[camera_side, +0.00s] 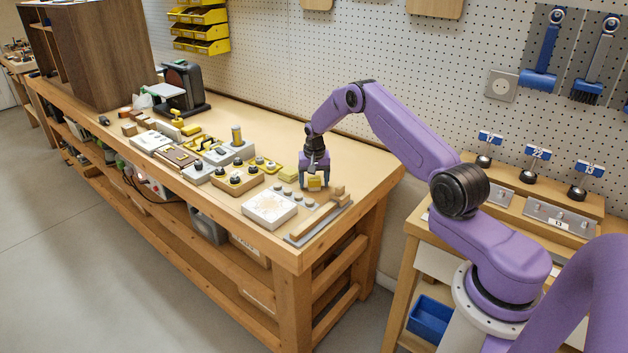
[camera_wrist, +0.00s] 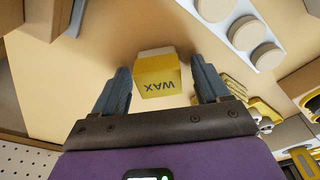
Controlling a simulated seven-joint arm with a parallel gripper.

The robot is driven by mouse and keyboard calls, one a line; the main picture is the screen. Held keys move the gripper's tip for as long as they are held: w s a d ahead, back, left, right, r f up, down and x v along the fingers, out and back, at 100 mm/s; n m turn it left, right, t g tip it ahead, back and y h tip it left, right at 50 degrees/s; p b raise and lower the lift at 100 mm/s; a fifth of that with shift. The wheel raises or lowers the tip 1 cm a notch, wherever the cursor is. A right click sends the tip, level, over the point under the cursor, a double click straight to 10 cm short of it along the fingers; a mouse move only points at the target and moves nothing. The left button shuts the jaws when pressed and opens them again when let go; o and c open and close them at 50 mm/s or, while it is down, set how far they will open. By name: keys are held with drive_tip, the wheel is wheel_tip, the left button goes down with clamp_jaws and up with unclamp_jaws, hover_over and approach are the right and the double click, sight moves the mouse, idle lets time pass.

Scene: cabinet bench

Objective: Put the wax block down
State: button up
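The wax block (camera_wrist: 158,75) is a small yellow block with a pale top and the word WAX on one face, upside down in the wrist view. In the side view the wax block (camera_side: 314,184) is just under my gripper (camera_side: 314,177), low over the right end of the bench top. In the wrist view my gripper (camera_wrist: 160,75) is open. The block lies between the two dark fingers, with a narrow gap on each side. The block seems to rest on the bench top, but its underside is hidden.
The bench (camera_side: 285,140) has free room behind the block. A tray with grey round pegs (camera_side: 307,197) and a wooden piece on a grey plate (camera_side: 322,219) are close in front. A white box (camera_side: 269,208) and yellow pieces (camera_side: 289,174) are to the left.

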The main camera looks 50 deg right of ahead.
sight(314, 180)
wheel_tip(314, 180, up, 12)
drive_tip(key=a, duration=0.1)
drive_tip(key=s+a+r+n, duration=0.2)
drive_tip(key=a+r+n, duration=0.1)
drive_tip(key=a, duration=0.5)
drive_tip(key=s+a+r+n, duration=0.2)
drive_tip(key=a+r, duration=0.1)
drive_tip(key=a, duration=0.5)
drive_tip(key=s+a+r+n+y, duration=0.1)
drive_tip(key=s+a+r+n, duration=0.35)
drive_tip(key=s+a, duration=0.6)
drive_tip(key=s+a+r+n, duration=0.1)
drive_tip(key=s+a+n, duration=0.2)
drive_tip(key=s, duration=0.5)
drive_tip(key=s+a+r+n, duration=0.15)
drive_tip(key=s+n, duration=0.25)
drive_tip(key=s, duration=0.4)
drive_tip(key=s+d+n, duration=0.1)
drive_tip(key=s+n, duration=0.1)
drive_tip(key=s, duration=0.5)
drive_tip(key=s+d+f+n+g, duration=0.1)
drive_tip(key=s+n, duration=0.2)
drive_tip(key=s, duration=0.4)
drive_tip(key=shift+d+y, duration=0.3)
drive_tip(key=shift+d, duration=0.05)
